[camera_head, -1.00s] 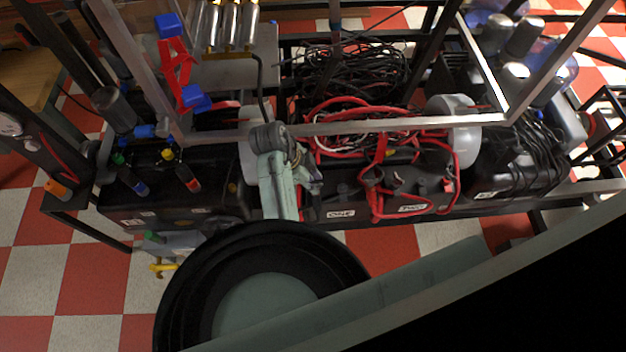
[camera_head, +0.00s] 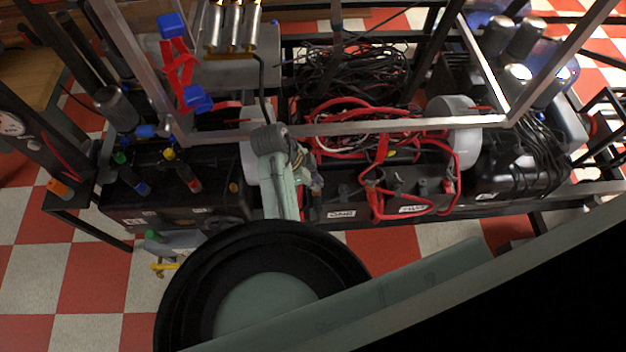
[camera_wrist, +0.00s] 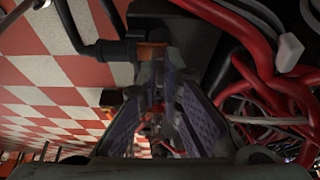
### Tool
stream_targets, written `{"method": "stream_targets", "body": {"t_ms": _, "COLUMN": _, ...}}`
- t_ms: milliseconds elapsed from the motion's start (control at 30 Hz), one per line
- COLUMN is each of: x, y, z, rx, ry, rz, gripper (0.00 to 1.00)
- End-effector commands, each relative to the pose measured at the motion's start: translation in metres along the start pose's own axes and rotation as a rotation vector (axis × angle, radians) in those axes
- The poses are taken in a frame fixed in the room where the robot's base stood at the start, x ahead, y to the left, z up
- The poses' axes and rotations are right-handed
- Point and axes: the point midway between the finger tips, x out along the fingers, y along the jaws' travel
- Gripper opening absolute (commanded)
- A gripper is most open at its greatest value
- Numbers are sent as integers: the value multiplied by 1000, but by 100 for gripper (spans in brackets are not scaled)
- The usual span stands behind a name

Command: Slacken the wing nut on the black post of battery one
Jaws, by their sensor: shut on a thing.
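Battery one is the black box with the white label "ONE" (camera_head: 341,214), in the middle of the front row in the head view. My gripper (camera_head: 312,184) is down at the left part of its top, and my wrist covers much of that end. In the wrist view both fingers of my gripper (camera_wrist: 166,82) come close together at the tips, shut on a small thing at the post. The wing nut and the black post are hidden between and behind the fingers, so I cannot see their shape or turn.
Battery two, labelled "TWO" (camera_head: 411,209), stands to the right with red cables (camera_head: 376,190) over it. Tangled black cables (camera_head: 345,72) lie farther back. Red cables (camera_wrist: 262,70) run close to the right finger.

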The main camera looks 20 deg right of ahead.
Motion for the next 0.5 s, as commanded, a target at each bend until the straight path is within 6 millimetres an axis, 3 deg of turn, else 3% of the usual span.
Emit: {"method": "stream_targets", "body": {"t_ms": 500, "x": -3, "y": 6, "z": -3, "rx": -345, "ry": 1, "rz": -139, "gripper": 0}}
